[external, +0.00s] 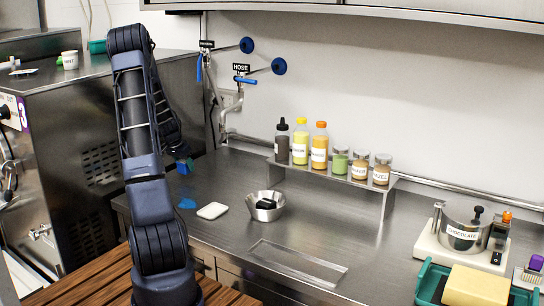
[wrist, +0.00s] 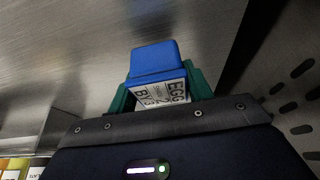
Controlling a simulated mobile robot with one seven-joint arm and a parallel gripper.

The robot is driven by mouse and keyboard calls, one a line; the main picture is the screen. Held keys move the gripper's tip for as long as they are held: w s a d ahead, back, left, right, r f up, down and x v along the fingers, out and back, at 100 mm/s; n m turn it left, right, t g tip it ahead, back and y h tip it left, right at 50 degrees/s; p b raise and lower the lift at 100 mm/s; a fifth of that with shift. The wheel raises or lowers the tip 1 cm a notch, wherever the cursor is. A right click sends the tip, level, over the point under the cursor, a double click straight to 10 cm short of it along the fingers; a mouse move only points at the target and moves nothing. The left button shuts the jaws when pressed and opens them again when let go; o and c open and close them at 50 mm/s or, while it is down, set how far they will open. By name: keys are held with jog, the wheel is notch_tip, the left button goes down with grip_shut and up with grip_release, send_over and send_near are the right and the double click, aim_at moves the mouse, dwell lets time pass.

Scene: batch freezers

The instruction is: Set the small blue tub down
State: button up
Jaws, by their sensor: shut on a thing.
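The small blue tub (wrist: 153,58) with a white printed label reading "EGG" is between the green fingers of my gripper (wrist: 158,88) in the wrist view. My gripper is shut on it. In the external view my gripper (external: 183,160) is at the left end of the steel counter (external: 350,235), with a bit of the blue tub (external: 182,168) showing beneath it. The tub appears to be above the counter, but I cannot tell how high. Its lower part is hard to make out.
A flat blue piece (external: 187,203), a white lid-like square (external: 211,210) and a steel bowl (external: 265,206) stand nearby on the counter. A dark machine (external: 90,135) is at left. Bottles and jars line a raised shelf (external: 335,178). Bare counter lies around the blue piece.

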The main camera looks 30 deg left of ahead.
aim_at(189, 149)
jog(key=shift+f, duration=1.4)
jog(key=shift+f, duration=0.15)
jog(key=o, duration=1)
jog(key=v, duration=1.2)
jog(key=shift+r, duration=0.25)
